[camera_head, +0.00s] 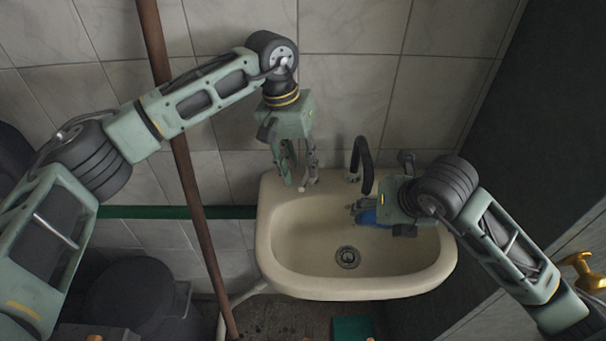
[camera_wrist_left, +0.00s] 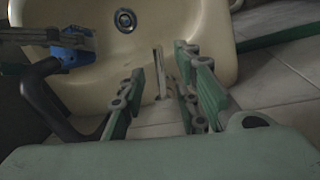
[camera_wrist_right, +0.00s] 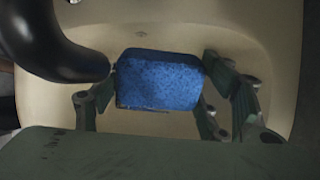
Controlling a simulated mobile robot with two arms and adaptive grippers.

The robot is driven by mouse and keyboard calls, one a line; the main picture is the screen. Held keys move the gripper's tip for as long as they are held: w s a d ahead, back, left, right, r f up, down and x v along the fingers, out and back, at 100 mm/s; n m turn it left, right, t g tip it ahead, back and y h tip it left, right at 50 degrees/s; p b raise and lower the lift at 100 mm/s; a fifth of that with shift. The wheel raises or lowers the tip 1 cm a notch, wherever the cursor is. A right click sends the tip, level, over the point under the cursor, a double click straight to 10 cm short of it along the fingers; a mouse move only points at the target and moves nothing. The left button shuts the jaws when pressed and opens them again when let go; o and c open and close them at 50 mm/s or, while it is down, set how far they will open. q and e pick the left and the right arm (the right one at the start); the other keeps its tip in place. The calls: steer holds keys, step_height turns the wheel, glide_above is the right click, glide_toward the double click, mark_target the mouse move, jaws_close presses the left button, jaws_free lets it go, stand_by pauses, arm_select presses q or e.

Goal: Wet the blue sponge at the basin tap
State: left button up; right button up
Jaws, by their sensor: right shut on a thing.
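The blue sponge (camera_head: 369,218) is held in my right gripper (camera_head: 360,212) over the cream basin (camera_head: 290,272). The right wrist view shows the sponge (camera_wrist_right: 158,80) between both fingers, beside the black tap spout (camera_wrist_right: 50,45). The curved spout (camera_head: 363,160) rises at the basin's back edge, close to the sponge. No water stream shows. My left gripper (camera_head: 300,184) points down at the basin's back left corner, its fingers apart. In the left wrist view a thin pale upright part (camera_wrist_left: 160,72) shows between these fingers; I cannot tell whether they touch it.
The drain (camera_head: 347,257) is uncovered in the basin floor. A brown pole (camera_head: 190,190) stands left of the basin, below my left arm. A green rail (camera_head: 225,212) runs along the tiled wall. A brass fitting (camera_head: 580,268) is at the right edge.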

mark_target(304, 179)
arm_select(q)
steer(key=shift+d+f, duration=0.2)
steer(key=shift+f, duration=0.65)
steer(key=shift+d+f, duration=0.15)
steer(key=shift+f, duration=0.7)
jaws_close()
